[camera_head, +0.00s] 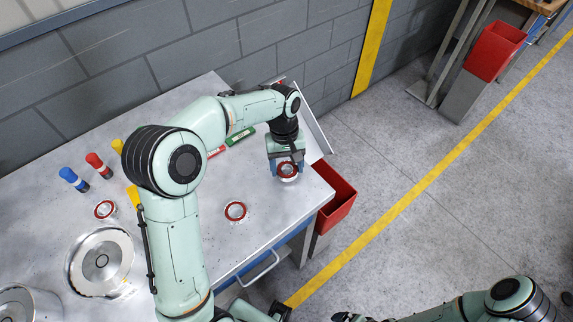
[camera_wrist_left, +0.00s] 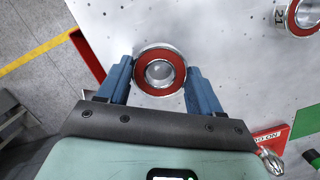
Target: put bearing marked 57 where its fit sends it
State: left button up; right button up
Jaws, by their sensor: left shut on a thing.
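My left gripper (camera_head: 287,166) is shut on a red-and-silver bearing (camera_head: 288,172) near the table's right end. In the left wrist view, the bearing (camera_wrist_left: 160,60) sits between the two blue fingers of my left gripper (camera_wrist_left: 160,82), its red face and open bore showing. I cannot read a number on it. A second bearing (camera_head: 235,211) lies on the table and a third bearing (camera_head: 105,209) lies farther left. One bearing (camera_wrist_left: 303,16) shows at the top right of the wrist view, its marking only partly visible. My right gripper (camera_head: 347,317) is mostly cut off at the bottom edge.
A red bin (camera_head: 336,200) hangs beside the table's right edge. Green (camera_head: 240,136) and red (camera_head: 215,152) labels lie toward the back.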

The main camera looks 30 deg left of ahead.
aim_at(285, 162)
pick_arm(q)
jog(key=shift+w+d+f, duration=0.1)
jog(key=shift+f, duration=0.5)
pick_arm(e)
jog(key=shift+s+f, duration=0.15)
jog(key=shift+f, duration=0.1)
pick_arm(q)
jog(key=o, duration=1.3)
jog(key=shift+c, duration=0.2)
jog(key=shift+r, duration=0.1)
notch_tip(285, 162, up, 13)
jog(key=w+a+p, duration=0.1)
jog(key=p, duration=0.1)
jog(key=shift+w+a, duration=0.15)
jog(key=shift+a, duration=0.15)
pick_arm(e)
jog(key=w+r, duration=0.2)
jog(key=r, duration=0.1)
jog(key=shift+w+r, duration=0.2)
jog(key=shift+w, duration=0.05)
